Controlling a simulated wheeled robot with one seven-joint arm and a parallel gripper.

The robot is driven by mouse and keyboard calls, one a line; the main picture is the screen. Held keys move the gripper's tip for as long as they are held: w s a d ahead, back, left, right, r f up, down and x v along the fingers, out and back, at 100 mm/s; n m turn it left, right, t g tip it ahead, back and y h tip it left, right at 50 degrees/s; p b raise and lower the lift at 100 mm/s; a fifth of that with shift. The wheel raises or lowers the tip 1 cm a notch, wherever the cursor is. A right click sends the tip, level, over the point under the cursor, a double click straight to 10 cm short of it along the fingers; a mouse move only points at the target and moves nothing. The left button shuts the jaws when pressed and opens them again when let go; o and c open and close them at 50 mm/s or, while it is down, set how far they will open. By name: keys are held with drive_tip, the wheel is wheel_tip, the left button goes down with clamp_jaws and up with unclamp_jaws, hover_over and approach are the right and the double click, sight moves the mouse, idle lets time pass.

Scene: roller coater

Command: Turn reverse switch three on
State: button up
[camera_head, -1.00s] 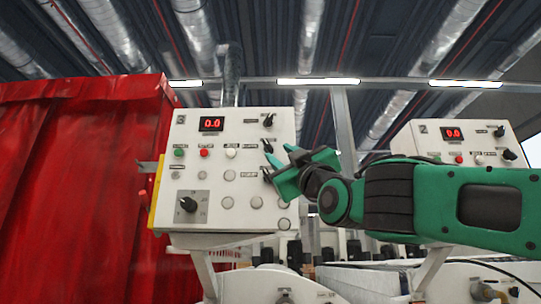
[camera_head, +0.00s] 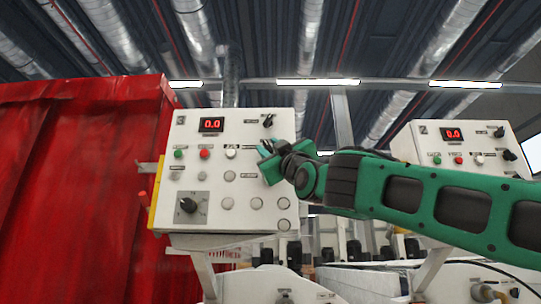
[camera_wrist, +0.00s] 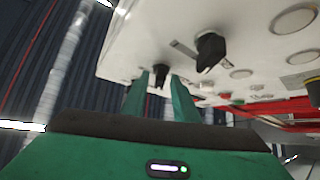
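The white control panel (camera_head: 205,225) stands left of centre in the head view, with a column of black rotary switches along its right side. The top switch (camera_head: 268,121) shows there; the switches below it are hidden behind my gripper (camera_head: 266,160). In the wrist view, one black switch (camera_wrist: 160,72) lies between and just beyond the fingertips of my gripper (camera_wrist: 160,84). The two fingers stand apart, so the gripper is open. Contact with that switch cannot be told. Another black switch (camera_wrist: 210,50) sits to its right, outside the fingers. No switch number is readable.
The panel also carries a red display (camera_head: 211,125), coloured buttons and a large black knob (camera_head: 188,205). A second similar panel (camera_head: 404,147) stands to the right behind my arm. A red curtain (camera_head: 80,190) hangs at left.

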clamp_jaws()
drive_tip(key=shift+m+t+h, duration=0.3)
drive_tip(key=shift+m+h, duration=0.1)
drive_tip(key=shift+m, duration=0.1)
drive_tip(key=m+h, duration=0.1)
drive_tip(key=m+t+h, duration=0.1)
drive_tip(key=m, duration=0.1)
drive_tip(key=m+t+h, duration=0.1)
drive_tip(key=m+h, duration=0.1)
drive_tip(key=shift+w+a+f, duration=0.1)
drive_tip(key=shift+a+f, duration=0.05)
drive_tip(key=shift+a, duration=0.1)
drive_tip(key=m+h, duration=0.4)
drive_tip(key=m+t+h, duration=0.1)
drive_tip(key=m+h, duration=0.3)
drive_tip(key=shift+a+m, duration=0.2)
drive_tip(key=shift+m, duration=0.1)
drive_tip(key=shift+m+g+h, duration=0.9)
drive_tip(key=shift+m+h, duration=1.45)
drive_tip(key=shift+m, duration=0.2)
drive_tip(key=shift+m+g+h, duration=0.9)
drive_tip(key=shift+m+h, duration=1.45)
drive_tip(key=shift+m, duration=0.2)
drive_tip(key=shift+r+m+g+h, duration=0.25)
drive_tip(key=shift+m+g+h, duration=0.25)
drive_tip(key=shift+m, duration=0.5)
drive_tip(key=shift+o, duration=1.1)
unclamp_jaws()
drive_tip(key=shift+a+f, duration=0.1)
drive_tip(key=shift+f, duration=0.05)
